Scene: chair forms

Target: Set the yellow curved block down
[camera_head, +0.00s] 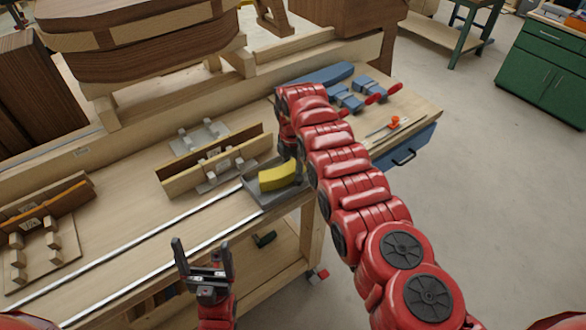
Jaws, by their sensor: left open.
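The yellow curved block (278,176) is at the grey tray (262,199) near the bench's front edge, right of the metal rails. I cannot tell whether it rests fully on the tray. My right arm reaches over the bench from the lower right. My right gripper (290,158) points down beside the block's right end and is mostly hidden by its own arm, so its fingers and any hold on the block do not show clearly. My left gripper (202,243) is open and empty, fingers upward, in front of the bench at the lower left.
Wooden fixtures with clamps (215,160) stand left of the tray. Blue clamps with red handles (352,95) and an orange-handled tool (394,122) lie right of my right arm. A large wooden chair form (140,40) stands behind. Open floor lies at right.

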